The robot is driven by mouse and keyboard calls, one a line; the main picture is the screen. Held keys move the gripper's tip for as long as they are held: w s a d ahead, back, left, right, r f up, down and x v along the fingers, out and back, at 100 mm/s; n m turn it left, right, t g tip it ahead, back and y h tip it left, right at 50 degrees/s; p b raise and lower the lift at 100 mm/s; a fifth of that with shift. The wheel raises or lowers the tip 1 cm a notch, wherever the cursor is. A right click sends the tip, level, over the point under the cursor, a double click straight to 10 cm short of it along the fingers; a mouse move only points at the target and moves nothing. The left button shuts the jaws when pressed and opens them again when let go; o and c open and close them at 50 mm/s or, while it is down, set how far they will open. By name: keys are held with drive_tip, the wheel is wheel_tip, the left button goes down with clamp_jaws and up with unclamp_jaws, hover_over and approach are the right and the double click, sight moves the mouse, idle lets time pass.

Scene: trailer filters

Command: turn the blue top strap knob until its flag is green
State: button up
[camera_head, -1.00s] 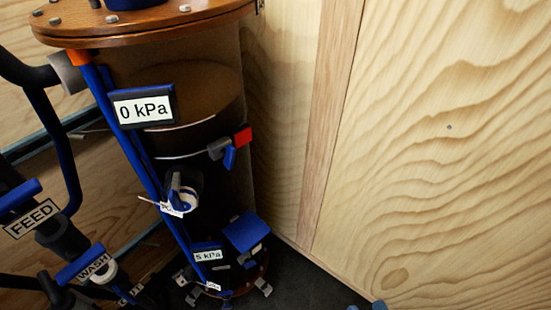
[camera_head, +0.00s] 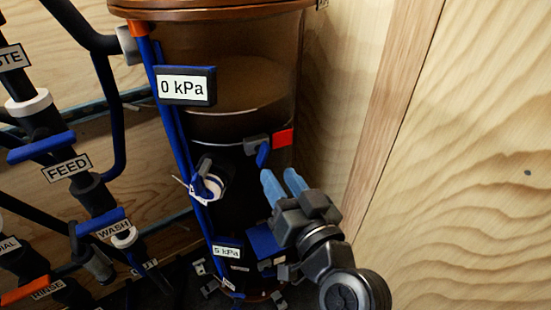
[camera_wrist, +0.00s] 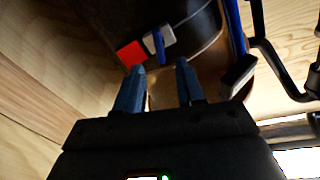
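The blue top strap knob (camera_head: 262,153) sits on a grey clamp block on the strap around the filter column (camera_head: 240,125). Its flag (camera_head: 283,138) is red and stands just right of the block. My gripper (camera_head: 281,178) is open and empty, with its blue fingers pointing up at the knob from below and to the right. In the wrist view the knob (camera_wrist: 159,45) and the red flag (camera_wrist: 131,54) lie just beyond my fingertips (camera_wrist: 160,70). The fingers appear apart from the knob.
A 0 kPa gauge (camera_head: 186,86) and a 5 kPa gauge (camera_head: 227,252) are on the column. A lower knob (camera_head: 208,183) sits left of my gripper. FEED (camera_head: 66,168) and WASH (camera_head: 113,230) pipes stand at left. A plywood wall (camera_head: 480,150) is close on the right.

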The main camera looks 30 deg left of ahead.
sight(266, 157)
drive_tip(key=x, duration=0.7)
drive_tip(key=shift+d, duration=0.1)
clamp_jaws()
idle(0.3)
